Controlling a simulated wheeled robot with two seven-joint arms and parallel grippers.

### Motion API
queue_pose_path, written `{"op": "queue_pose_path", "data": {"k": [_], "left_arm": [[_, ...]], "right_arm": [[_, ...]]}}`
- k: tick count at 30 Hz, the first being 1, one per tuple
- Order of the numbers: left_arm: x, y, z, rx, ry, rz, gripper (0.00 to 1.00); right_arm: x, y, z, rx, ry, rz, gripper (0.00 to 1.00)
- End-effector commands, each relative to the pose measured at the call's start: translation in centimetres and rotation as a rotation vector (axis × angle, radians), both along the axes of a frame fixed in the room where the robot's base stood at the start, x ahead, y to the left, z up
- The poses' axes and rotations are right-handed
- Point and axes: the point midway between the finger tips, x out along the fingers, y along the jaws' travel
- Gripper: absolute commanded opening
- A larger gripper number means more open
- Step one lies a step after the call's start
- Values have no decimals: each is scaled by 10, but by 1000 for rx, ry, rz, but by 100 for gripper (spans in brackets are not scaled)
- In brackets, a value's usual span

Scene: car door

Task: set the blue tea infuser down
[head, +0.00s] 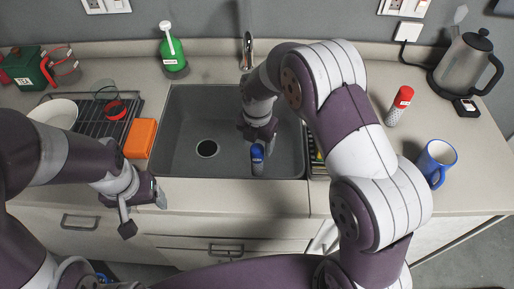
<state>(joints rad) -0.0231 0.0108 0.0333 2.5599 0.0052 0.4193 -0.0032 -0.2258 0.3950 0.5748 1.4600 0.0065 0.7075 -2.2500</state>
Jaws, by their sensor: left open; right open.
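The blue tea infuser (257,160) has a blue top and appears upright, against the front wall of the sink (180,112) in the picture. I cannot tell what it rests on. My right gripper (258,143) is directly above and behind its top, pointing down over the sink. Its fingers are open but partly hidden by the wrist, and I cannot tell whether they touch the infuser. My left gripper (144,214) is open and empty, in front of the counter's front edge at left.
An orange sponge (140,139) and a black dish rack (107,125) with a white bowl (55,113) lie left. A green bottle (172,50) stands behind. At right are a red-topped shaker (399,106), a blue mug (436,162) and a kettle (464,65).

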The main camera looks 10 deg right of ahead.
Motion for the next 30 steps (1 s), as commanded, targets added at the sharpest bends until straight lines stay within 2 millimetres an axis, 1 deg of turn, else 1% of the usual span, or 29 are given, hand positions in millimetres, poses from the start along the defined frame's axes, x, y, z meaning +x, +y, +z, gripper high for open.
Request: {"op": "queue_pose_path", "data": {"k": [1, 3, 6, 9, 11, 13, 14, 17, 18, 20, 21, 23, 24, 27, 30], "left_arm": [[0, 0, -2, 0, 0, 0, 75], [0, 0, -3, 0, 0, 0, 75], [0, 0, -4, 0, 0, 0, 75], [0, 0, -4, 0, 0, 0, 75], [0, 0, -4, 0, 0, 0, 75], [0, 0, -4, 0, 0, 0, 75], [0, 0, -4, 0, 0, 0, 75], [0, 0, -4, 0, 0, 0, 75], [0, 0, -4, 0, 0, 0, 75], [0, 0, -4, 0, 0, 0, 75], [0, 0, -4, 0, 0, 0, 75], [0, 0, -4, 0, 0, 0, 75], [0, 0, -4, 0, 0, 0, 75], [0, 0, -4, 0, 0, 0, 75], [0, 0, -4, 0, 0, 0, 75]], "right_arm": [[1, 0, 14, 1, -6, 0, 67], [1, 0, 34, 1, -6, 0, 67], [1, 0, 59, 1, -5, 0, 67], [1, 0, 77, 0, -3, 0, 67], [0, -1, 84, 0, -1, -1, 67], [-2, -3, 90, 1, -3, -41, 67], [-5, -5, 91, 1, -4, -92, 67], [-25, -23, 92, 8, -16, -451, 67], [-38, -32, 91, 15, -24, -663, 67], [-61, -46, 90, 32, -36, -1013, 67], [-76, -55, 89, 45, -42, -1244, 67], [-100, -66, 86, 70, -49, -1570, 67], [-115, -72, 84, 84, -50, -1765, 67], [-145, -82, 78, 121, -48, -2149, 67], [-163, -87, 75, 145, -43, -2370, 67]]}}
